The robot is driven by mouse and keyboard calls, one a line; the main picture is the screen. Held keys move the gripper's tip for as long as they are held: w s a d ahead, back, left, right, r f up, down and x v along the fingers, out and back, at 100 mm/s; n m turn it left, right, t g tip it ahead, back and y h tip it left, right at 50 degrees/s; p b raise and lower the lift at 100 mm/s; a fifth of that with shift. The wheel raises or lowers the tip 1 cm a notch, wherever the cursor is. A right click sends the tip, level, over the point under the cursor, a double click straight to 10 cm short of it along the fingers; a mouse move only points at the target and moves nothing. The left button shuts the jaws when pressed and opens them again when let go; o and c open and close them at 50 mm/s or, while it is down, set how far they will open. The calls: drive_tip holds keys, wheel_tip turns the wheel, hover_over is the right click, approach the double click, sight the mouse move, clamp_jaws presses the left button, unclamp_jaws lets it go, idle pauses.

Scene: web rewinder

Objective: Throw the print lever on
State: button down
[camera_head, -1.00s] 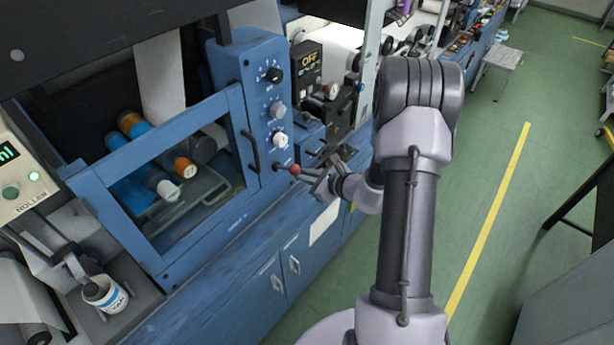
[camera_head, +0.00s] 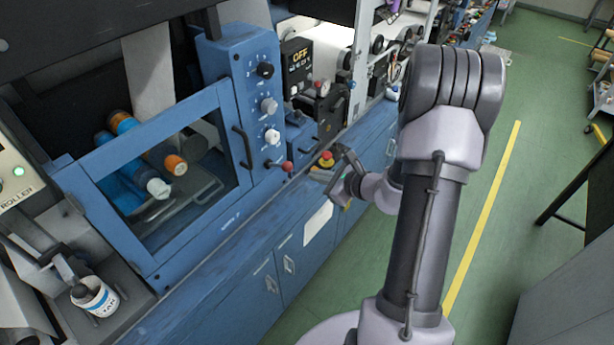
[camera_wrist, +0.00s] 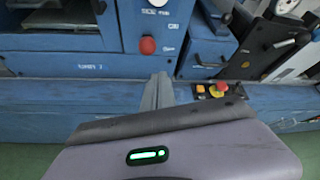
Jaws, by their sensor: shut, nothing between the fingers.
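A lever with a red ball knob (camera_head: 287,166) sticks out from the blue machine front, below a column of dials. Its knob shows in the wrist view (camera_wrist: 147,45), beyond the fingertips. I cannot read a label naming it the print lever. My gripper (camera_head: 325,174) is to the right of the knob and apart from it, over the blue ledge. In the wrist view my gripper (camera_wrist: 158,78) has its two fingers together, with nothing between them.
A red button on a yellow base (camera_head: 326,158) sits on the ledge close to my gripper. A glazed blue guard door (camera_head: 165,268) with a black handle stands left of the lever. Green floor lies open at the right.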

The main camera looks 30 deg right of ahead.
drive_tip(key=shift+s+d+r, duration=0.25)
drive_tip(key=shift+s+r, duration=0.95)
drive_tip(key=shift+r, duration=0.05)
